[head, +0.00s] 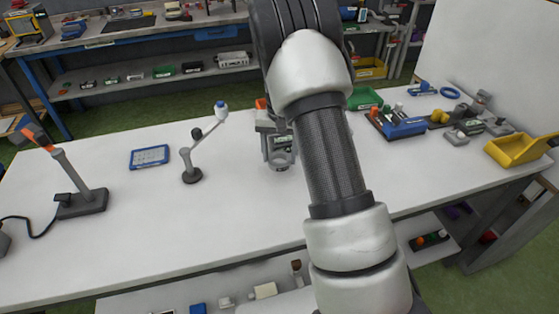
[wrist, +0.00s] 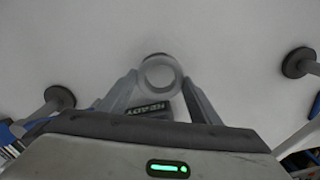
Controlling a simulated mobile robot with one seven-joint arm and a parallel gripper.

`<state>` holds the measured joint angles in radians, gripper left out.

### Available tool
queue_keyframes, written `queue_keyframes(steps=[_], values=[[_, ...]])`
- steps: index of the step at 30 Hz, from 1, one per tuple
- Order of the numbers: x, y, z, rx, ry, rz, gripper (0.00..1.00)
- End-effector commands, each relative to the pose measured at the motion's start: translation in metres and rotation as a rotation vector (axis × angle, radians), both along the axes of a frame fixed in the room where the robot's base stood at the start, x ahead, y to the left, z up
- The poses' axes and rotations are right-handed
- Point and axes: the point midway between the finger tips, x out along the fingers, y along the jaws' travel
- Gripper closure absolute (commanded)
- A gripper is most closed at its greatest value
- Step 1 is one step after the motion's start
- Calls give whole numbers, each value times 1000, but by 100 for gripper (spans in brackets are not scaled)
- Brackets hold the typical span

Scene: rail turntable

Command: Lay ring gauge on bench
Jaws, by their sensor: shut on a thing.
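The ring gauge, a grey ring with a round hole, shows in the wrist view (wrist: 175,76) between the two fingertips of my gripper (wrist: 158,88). The fingers are shut on it. In the head view my gripper (head: 279,148) points down over the middle of the white bench (head: 120,215), and the ring (head: 283,161) shows at its tips. I cannot tell whether the ring touches the bench. My arm covers part of the bench to the right.
A jointed stand (head: 191,175) and a blue-framed tablet (head: 150,157) are left of my gripper. A lamp-like stand (head: 82,203) is at the far left. Blue holders (head: 403,127) and a yellow bin (head: 518,149) are at the right. The bench front is clear.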

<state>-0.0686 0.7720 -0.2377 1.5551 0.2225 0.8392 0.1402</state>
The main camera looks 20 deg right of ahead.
Motion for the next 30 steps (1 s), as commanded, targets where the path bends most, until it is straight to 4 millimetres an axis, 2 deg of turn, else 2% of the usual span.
queue_keyframes(steps=[3, 6, 16, 17, 20, 30], values=[[-1, 0, -19, 1, 4, -1, 70], [-1, 0, -29, 1, 3, -1, 70], [0, 0, -33, 0, 1, -1, 70], [0, 0, -32, 1, 2, -1, 40], [0, 0, -32, 1, 2, 0, 24], [0, 0, -27, 0, 1, 0, 24]])
